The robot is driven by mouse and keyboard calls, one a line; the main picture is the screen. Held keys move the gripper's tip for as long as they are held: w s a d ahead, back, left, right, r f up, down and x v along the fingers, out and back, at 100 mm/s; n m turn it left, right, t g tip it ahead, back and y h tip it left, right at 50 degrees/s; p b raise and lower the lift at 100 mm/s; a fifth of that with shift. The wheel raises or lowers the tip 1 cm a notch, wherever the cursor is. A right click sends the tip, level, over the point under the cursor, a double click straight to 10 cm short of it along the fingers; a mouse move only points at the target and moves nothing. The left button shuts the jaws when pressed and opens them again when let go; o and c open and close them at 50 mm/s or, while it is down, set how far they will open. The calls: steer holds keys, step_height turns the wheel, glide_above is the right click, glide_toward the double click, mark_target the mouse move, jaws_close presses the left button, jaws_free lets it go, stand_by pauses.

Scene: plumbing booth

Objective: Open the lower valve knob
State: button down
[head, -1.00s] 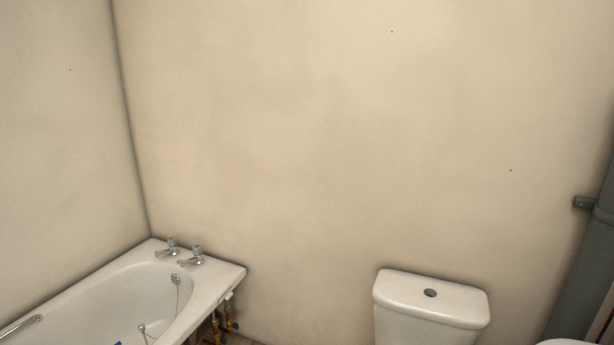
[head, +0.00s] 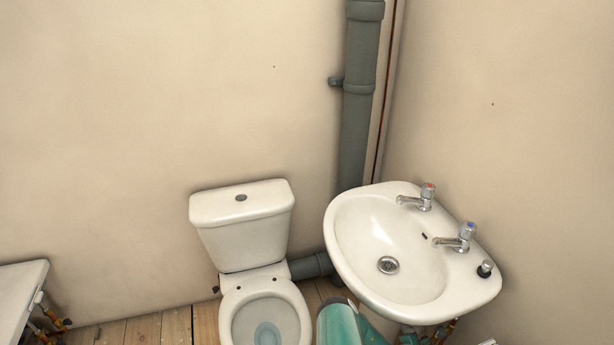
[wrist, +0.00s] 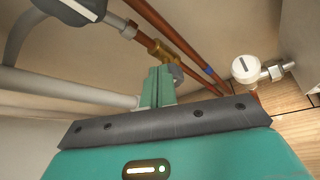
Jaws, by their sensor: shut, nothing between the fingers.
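In the wrist view my gripper (wrist: 158,76) is shut and empty, its teal fingers pointing up at the pipework. A small grey knob (wrist: 177,74) sits just right of the fingertips, on a brass fitting (wrist: 168,54) on a copper pipe. The fingers overlap part of it, and I cannot tell whether they touch. A round white knob (wrist: 245,68) with a dark bar mark stands further right, apart from my gripper. I cannot tell which of these is the lower valve knob. The head view does not show my fingertips.
In the wrist view copper pipes (wrist: 195,62) and a white pipe (wrist: 68,84) cross near my fingers.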

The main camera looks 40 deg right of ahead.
steer(key=shift+w+d, duration=0.1)
steer(key=shift+w, duration=0.2)
steer(key=shift+r, duration=0.15)
steer(key=w+a, duration=0.2)
steer(key=a, duration=0.3)
steer(key=shift+a+r, duration=0.3)
stand_by(0.5)
steer(key=s+d+f, duration=0.1)
steer(key=s+d, duration=0.3)
steer(key=shift+s+d+f, duration=0.25)
steer(key=shift+d+f, duration=0.05)
steer(key=shift+f, duration=0.1)
stand_by(0.4)
steer(key=shift+f, duration=0.1)
stand_by(0.4)
